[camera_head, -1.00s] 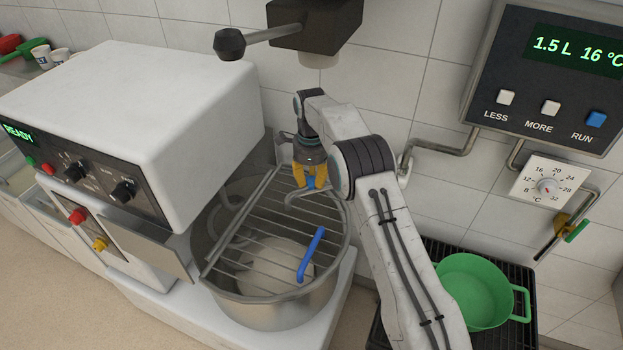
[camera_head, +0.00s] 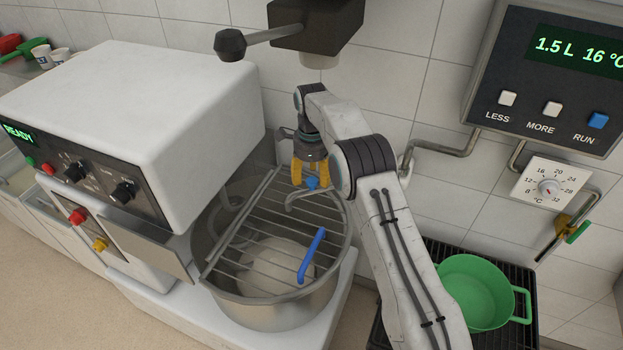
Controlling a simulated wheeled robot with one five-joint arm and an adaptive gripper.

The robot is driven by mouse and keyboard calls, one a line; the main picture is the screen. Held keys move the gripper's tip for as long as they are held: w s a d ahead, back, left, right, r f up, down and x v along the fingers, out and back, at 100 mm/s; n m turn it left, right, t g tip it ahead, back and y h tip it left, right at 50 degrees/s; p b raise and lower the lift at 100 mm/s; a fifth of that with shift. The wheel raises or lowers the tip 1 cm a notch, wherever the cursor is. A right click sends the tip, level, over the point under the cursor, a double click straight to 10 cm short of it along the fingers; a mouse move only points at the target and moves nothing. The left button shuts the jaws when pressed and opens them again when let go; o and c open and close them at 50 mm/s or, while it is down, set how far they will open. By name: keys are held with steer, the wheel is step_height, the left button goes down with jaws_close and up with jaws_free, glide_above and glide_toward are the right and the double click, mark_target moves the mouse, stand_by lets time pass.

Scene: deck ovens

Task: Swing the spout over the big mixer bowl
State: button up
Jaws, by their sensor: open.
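The big mixer bowl (camera_head: 285,313) is a steel bowl with a wire guard (camera_head: 262,222) on top, left of my arm. A thin grey metal spout (camera_head: 296,195) with a bent-down end shows over the back right part of the guard. A blue piece (camera_head: 312,183) sits on the spout, and my arm hides the rest of it toward the wall. My gripper (camera_head: 310,180) points down with yellow fingers open, one on each side of the blue piece at its top. I cannot tell whether they touch it.
The white mixer body (camera_head: 130,120) stands at the left. A dark box with a knobbed lever (camera_head: 232,44) hangs above my gripper. A control panel (camera_head: 550,80) and wall pipes (camera_head: 440,148) are on the right. A green pot (camera_head: 475,290) stands on a black rack at the lower right.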

steer(key=shift+r, duration=3.1)
